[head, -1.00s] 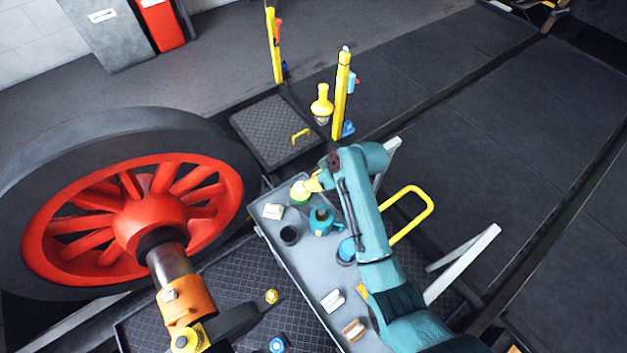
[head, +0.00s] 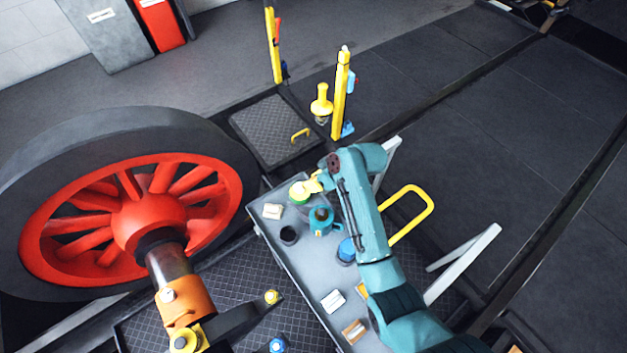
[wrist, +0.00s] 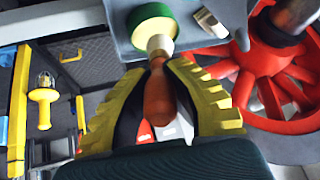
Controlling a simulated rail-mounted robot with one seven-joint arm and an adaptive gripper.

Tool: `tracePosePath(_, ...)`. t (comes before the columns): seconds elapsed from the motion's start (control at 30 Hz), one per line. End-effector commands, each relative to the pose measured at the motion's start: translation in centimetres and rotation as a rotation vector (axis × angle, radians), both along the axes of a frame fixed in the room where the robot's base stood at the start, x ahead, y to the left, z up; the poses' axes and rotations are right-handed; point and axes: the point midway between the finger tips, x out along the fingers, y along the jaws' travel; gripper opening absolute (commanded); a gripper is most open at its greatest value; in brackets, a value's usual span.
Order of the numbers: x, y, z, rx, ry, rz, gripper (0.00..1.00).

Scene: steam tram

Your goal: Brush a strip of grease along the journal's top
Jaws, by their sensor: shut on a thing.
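The journal (head: 171,266) is the bare steel part of the axle between the red wheel hub and the orange block. My gripper (wrist: 160,98) is shut on the brown handle of a brush (wrist: 158,100). The brush's pale end (wrist: 160,46) points at the green grease tin (wrist: 152,24), overlapping its near rim; I cannot tell whether it touches the grease. In the head view the tin (head: 299,193) stands at the far end of the grey bench, with my gripper (head: 314,183) just right of it. The brush is mostly hidden there.
The red-spoked wheel (head: 140,222) stands left of the grey bench (head: 297,263). The bench carries a teal oil can (head: 321,220), a dark cup (head: 289,235), a blue-topped pot (head: 347,250) and small blocks. Yellow posts (head: 341,95) stand behind.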

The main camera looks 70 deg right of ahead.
Motion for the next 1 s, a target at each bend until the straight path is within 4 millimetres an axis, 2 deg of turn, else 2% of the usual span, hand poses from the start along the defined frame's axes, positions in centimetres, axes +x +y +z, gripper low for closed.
tracePosePath(1.0, 0.0, 0.0, -1.3, 0.0, 0.0, 0.0, 0.0)
